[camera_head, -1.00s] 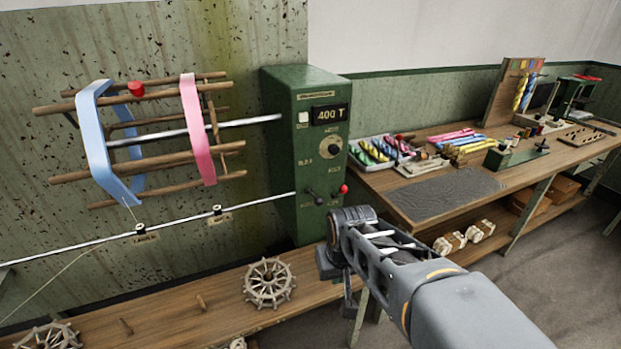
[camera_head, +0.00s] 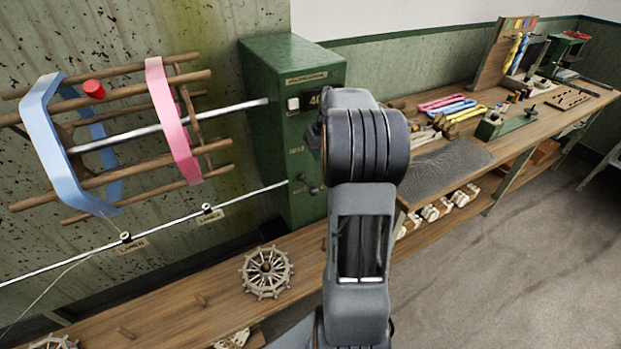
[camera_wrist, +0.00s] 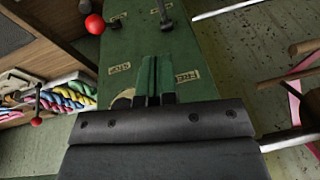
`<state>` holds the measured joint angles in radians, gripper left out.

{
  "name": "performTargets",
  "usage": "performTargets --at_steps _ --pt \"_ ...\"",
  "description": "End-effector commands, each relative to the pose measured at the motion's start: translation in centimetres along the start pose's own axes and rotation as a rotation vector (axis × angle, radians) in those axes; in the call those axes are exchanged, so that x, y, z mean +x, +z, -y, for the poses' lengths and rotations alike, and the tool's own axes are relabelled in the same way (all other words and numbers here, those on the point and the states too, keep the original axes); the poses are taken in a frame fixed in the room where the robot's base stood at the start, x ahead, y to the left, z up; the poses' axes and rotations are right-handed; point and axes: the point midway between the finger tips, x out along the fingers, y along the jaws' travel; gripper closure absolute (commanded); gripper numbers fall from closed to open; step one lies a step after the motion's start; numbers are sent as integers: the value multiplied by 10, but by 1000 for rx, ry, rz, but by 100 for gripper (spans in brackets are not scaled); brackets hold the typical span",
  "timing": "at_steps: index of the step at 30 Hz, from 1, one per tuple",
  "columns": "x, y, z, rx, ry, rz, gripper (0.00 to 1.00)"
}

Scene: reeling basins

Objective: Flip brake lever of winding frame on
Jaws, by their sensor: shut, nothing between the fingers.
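The winding frame's green housing (camera_head: 262,140) stands behind my raised arm in the head view, and its face also shows in the wrist view (camera_wrist: 130,50). A dark short lever (camera_head: 309,186) sits low on that face. In the wrist view, a dark lever (camera_wrist: 164,14) and a red ball knob (camera_wrist: 95,24) show at the top edge. I cannot tell from the labels which is the brake lever. My gripper (camera_wrist: 155,98) is shut and empty, in front of the housing's face and apart from both knobs. My arm hides the red knob and gripper tips in the head view.
The wooden reel carries a blue skein (camera_head: 52,130) and a pink skein (camera_head: 172,120) left of the housing. A spoked wheel (camera_head: 266,272) lies on the low bench (camera_head: 170,315). A worktable (camera_head: 530,145) with coloured skeins stands right. Floor is clear at right.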

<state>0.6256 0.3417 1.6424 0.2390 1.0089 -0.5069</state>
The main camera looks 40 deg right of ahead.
Motion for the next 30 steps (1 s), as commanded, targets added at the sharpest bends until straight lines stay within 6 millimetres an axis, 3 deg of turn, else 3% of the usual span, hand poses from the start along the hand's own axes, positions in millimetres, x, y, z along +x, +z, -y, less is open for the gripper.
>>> performTargets --at_steps 12,21,30 --pt "76 1 3 -2 -2 5 100" --pt "97 24 3 -2 -1 3 100" --pt "102 28 3 -3 -1 2 100"
